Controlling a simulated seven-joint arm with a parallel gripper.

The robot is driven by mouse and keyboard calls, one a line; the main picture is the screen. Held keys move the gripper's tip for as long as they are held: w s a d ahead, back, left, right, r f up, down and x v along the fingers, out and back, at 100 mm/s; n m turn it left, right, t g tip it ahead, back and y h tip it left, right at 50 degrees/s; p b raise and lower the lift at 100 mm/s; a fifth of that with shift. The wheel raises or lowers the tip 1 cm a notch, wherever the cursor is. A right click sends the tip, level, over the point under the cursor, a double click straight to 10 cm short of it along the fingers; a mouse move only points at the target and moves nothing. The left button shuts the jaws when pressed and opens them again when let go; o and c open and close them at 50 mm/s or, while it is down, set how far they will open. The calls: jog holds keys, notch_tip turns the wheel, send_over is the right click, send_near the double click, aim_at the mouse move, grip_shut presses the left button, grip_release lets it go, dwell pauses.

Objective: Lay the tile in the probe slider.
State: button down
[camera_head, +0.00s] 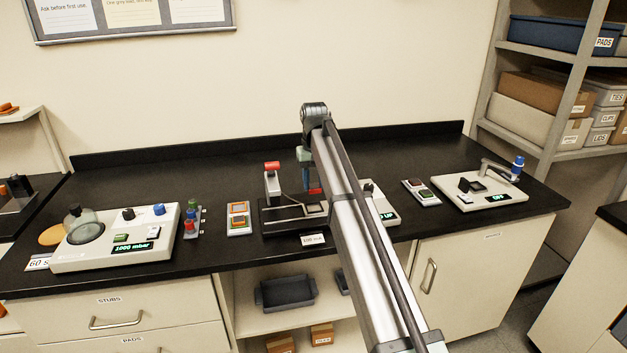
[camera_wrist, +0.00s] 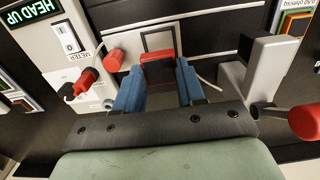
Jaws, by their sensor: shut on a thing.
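My gripper (camera_head: 313,186) is over the profiler at the middle of the bench. In the wrist view its blue fingers (camera_wrist: 158,72) are shut on a red tile (camera_wrist: 157,66), which shows as a block between the fingertips. The tile also shows as a red patch in the head view (camera_head: 315,191). A pale square frame (camera_wrist: 163,36) on the dark slider lies just beyond the tile in the wrist view, partly hidden by it. In the head view that frame (camera_head: 317,208) is below the gripper. The tile appears to be above the slider; the exact gap cannot be told.
A grey post with a red-ended lever (camera_wrist: 304,121) stands close on the right in the wrist view. A white meter box (camera_wrist: 80,65) with red plugs and a cable is on the left. Tile holders (camera_head: 239,219) (camera_head: 421,193) flank the profiler. Bare bench lies behind.

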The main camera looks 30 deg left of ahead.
aim_at(314, 186)
jog(key=shift+f, duration=0.15)
jog(key=shift+f, duration=2.4)
jog(key=shift+f, duration=0.75)
jog(key=c, duration=0.6)
grip_release()
jog(key=shift+c, duration=0.4)
jog(key=shift+r, duration=3.5)
jog(key=shift+r, duration=0.1)
